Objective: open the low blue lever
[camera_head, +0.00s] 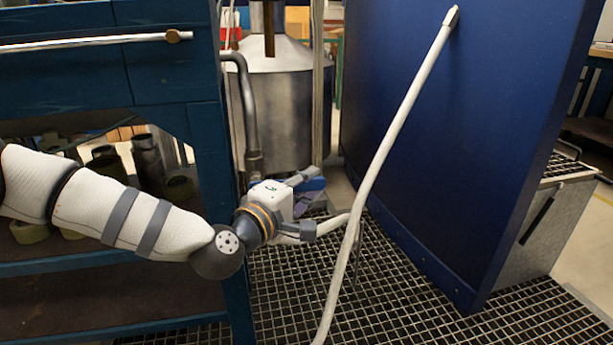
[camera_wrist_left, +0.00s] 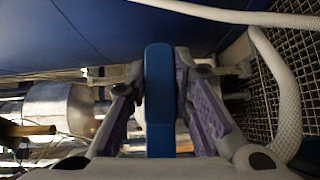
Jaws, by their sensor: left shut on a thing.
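The blue lever (camera_wrist_left: 159,105) stands upright in the middle of the left wrist view, between the two purple-padded fingers of my left gripper (camera_wrist_left: 160,72). The fingers are shut on it. In the head view my left gripper (camera_head: 316,203) is low, beyond the corner post of the blue rack, with its fingers pointing right. A small patch of blue (camera_head: 313,184) shows by the upper finger; the rest of the lever is mostly hidden there by the gripper. The lever's mount is not clear. My right gripper is not in view.
A white hose (camera_head: 385,140) runs down just right of my left gripper. A large blue panel (camera_head: 460,120) stands at right, a blue rack (camera_head: 110,90) at left. A metal tank (camera_head: 287,110) stands behind. Metal grating (camera_head: 420,320) covers the floor.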

